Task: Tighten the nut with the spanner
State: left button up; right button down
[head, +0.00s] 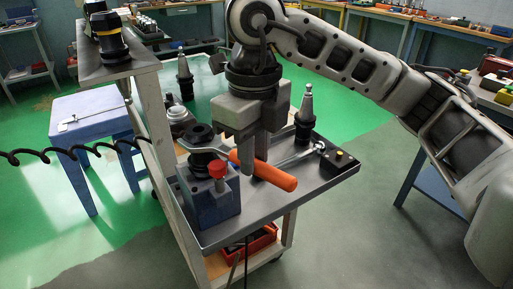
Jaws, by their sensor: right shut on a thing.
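The spanner (274,176) has an orange handle and a grey head. The fingers hide part of the handle. My left gripper is not in view.
A red knob (217,169) stands at the block's front. A silver wrench (297,156) lies right of the gripper, near a small black button box (340,160).

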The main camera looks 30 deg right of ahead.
jog(key=shift+a, duration=0.1)
jog(key=shift+s+a+m, duration=0.15)
jog(key=shift+a+m, duration=0.35)
jog(key=shift+m, duration=0.1)
jog(key=shift+a, duration=0.1)
dwell(0.4)
jog(key=shift+s+a+m, duration=0.15)
jog(key=shift+a+m, duration=0.4)
jog(key=shift+m, duration=0.05)
jog(key=shift+a, duration=0.1)
jog(key=shift+s+a+m+p, duration=0.1)
jog(key=shift+a+m+p, duration=0.2)
jog(key=shift+a+m, duration=0.3)
jog(key=shift+a, duration=0.1)
jog(key=shift+a+m, duration=0.5)
jog(key=shift+m, duration=0.1)
